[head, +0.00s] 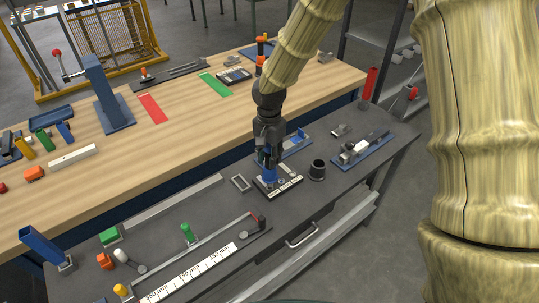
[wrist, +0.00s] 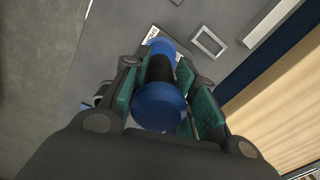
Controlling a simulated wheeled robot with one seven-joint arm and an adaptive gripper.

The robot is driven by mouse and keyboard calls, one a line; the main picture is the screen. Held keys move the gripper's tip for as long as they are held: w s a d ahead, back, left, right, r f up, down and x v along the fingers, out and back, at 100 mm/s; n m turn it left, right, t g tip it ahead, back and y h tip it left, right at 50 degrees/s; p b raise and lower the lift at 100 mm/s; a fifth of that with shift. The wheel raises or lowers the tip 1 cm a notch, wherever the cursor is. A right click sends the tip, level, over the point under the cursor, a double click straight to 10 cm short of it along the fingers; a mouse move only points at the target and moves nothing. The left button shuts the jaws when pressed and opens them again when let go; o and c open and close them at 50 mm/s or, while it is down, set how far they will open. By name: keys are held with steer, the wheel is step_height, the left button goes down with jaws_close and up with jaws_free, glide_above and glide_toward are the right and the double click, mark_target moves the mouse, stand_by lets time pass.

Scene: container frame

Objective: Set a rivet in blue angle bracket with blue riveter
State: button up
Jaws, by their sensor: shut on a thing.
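My gripper (head: 269,150) is over the grey bench in the head view, pointing down. In the wrist view my gripper (wrist: 164,80) has its green-padded fingers on both sides of a blue tool with a black middle band (wrist: 160,105), apparently the blue riveter. Its blue lower part (head: 269,174) shows below the fingers in the head view, at a small dark plate with white labels (head: 286,188). I cannot tell whether it stands on the plate or just above it. A small blue piece (head: 65,131) on the wooden table may be the blue angle bracket, but its shape is unclear.
A black cup (head: 317,170) stands right of the plate, and a small grey frame (head: 240,183) lies left. A blue tray (head: 297,147) is behind my gripper. A blue post (head: 97,84) stands on the wooden table.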

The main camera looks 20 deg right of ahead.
mark_target(269, 145)
steer(key=shift+f+b, duration=0.35)
steer(key=shift+f, duration=0.5)
stand_by(0.5)
steer(key=shift+r+p, duration=2.7)
steer(key=shift+r, duration=1.1)
